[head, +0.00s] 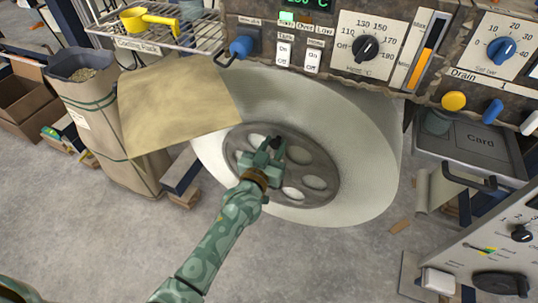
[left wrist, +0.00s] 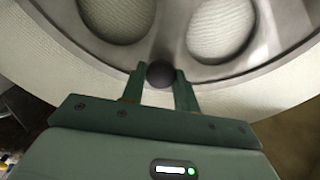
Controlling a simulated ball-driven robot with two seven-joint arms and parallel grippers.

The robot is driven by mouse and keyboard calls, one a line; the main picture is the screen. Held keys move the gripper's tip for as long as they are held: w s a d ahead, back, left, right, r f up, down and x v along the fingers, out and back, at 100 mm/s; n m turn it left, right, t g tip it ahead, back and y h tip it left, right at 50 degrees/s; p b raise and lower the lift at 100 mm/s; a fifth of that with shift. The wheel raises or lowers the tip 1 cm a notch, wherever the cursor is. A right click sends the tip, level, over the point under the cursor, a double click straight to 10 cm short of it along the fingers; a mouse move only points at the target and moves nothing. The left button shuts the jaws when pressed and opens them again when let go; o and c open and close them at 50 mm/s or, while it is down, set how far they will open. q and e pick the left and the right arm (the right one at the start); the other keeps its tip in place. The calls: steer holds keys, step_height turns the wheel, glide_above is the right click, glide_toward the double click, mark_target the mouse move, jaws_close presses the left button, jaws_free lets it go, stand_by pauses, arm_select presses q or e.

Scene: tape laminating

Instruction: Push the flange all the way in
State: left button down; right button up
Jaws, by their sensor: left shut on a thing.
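The flange (head: 302,169) is a grey disc with several round holes, at the middle of a large pale roll (head: 365,150) in the head view. My left gripper (head: 274,151) is in front of the flange's middle. In the left wrist view, the gripper (left wrist: 160,85) is shut on a dark round knob (left wrist: 160,73) in front of the flange (left wrist: 172,28). The gripper and knob hide part of the flange's middle. How deep the flange sits in the roll is hard to tell. My right gripper is not in view.
A control panel (head: 330,22) with knobs and switches is above the roll. A tan sheet (head: 175,103) hangs at its left. A tall brown sack (head: 112,130) stands further left. The floor (head: 330,260) below is mostly clear.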

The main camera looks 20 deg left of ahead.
arm_select(q)
steer(key=shift+w+r, duration=0.1)
steer(key=shift+w, duration=0.2)
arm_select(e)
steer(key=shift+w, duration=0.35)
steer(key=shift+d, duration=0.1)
arm_select(q)
steer(key=c, duration=1.1)
jaws_free()
steer(key=shift+w, duration=0.1)
steer(key=shift+o, duration=0.2)
steer(key=shift+s+p, duration=0.35)
steer(key=shift+s, duration=0.15)
steer(key=s+p, duration=0.6)
steer(key=s, duration=0.9)
steer(key=shift+s+a, duration=0.15)
steer(key=shift+a, duration=0.1)
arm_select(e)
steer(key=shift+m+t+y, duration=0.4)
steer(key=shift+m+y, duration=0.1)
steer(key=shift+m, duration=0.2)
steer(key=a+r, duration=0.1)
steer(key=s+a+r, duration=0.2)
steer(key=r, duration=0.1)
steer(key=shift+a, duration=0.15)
